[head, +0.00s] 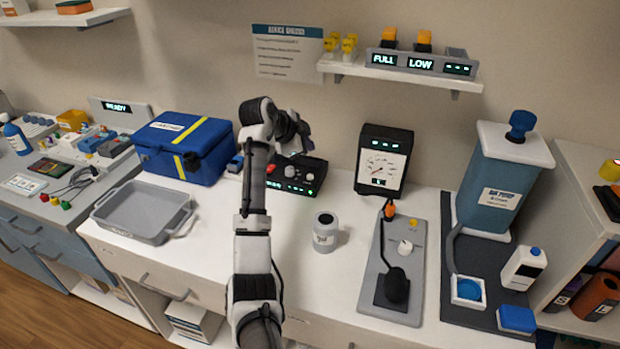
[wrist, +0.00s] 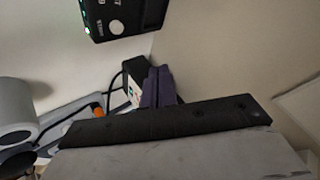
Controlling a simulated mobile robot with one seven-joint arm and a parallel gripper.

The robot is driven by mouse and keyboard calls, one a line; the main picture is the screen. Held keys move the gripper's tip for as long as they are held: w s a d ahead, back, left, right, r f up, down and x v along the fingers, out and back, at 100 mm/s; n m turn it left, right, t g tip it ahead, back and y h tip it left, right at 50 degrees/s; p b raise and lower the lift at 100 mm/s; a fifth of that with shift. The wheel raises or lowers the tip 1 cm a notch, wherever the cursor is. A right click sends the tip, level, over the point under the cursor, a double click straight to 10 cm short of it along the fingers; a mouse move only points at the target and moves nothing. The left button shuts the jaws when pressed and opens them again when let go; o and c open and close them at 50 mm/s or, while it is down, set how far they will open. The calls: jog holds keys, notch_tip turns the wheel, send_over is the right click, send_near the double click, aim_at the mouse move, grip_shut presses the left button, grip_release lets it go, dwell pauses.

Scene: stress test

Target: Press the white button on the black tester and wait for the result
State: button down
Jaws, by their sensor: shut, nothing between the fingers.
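The black tester (head: 297,176) stands at the back of the white counter, with green lit marks on its front. My arm covers part of it in the head view. In the wrist view the tester (wrist: 132,12) is at the top, cut by the frame edge, with a round white button (wrist: 117,27) on its face. My gripper's dark fingers (wrist: 158,72) are together and empty, below and to the right of the tester in that view, with a visible gap to the button. In the head view the fingers are not clear behind my wrist.
A blue case (head: 185,145) stands left of the tester and a black gauge meter (head: 384,160) to its right. A grey can (head: 325,233) stands in front. A grey tray (head: 142,211) lies left. A loaded shelf (head: 400,75) hangs above right.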

jog(key=b, duration=0.4)
send_over(307, 180)
notch_tip(307, 180, down, 7)
dwell(1.8)
jog(key=shift+f, duration=0.45)
jog(key=shift+f+b, duration=0.3)
jog(key=shift+f, duration=0.15)
dwell(0.5)
jog(key=shift+r, duration=0.15)
jog(key=shift+r+p, duration=0.55)
jog(key=shift+r, duration=0.2)
jog(key=shift+r, duration=0.1)
notch_tip(307, 180, up, 5)
jog(key=p, duration=0.3)
dwell(0.3)
